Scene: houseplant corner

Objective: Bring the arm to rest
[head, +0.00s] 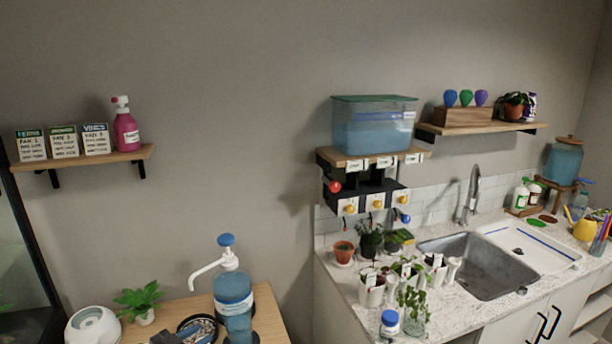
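A dark shape at the bottom edge, in front of the wooden table, looks like the tip of my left gripper (168,338). Only a small part of it shows, so I cannot tell whether it is open or shut or holds anything. It is beside a round dark dish (197,327) with loose bits in it. My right gripper is not in view.
The wooden table (268,316) holds a blue pump bottle (232,288), a small fern (141,299) and a white rounded device (93,326). At right, a speckled counter (340,268) carries several potted plants and a sink (478,265). Wall shelves hang above.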

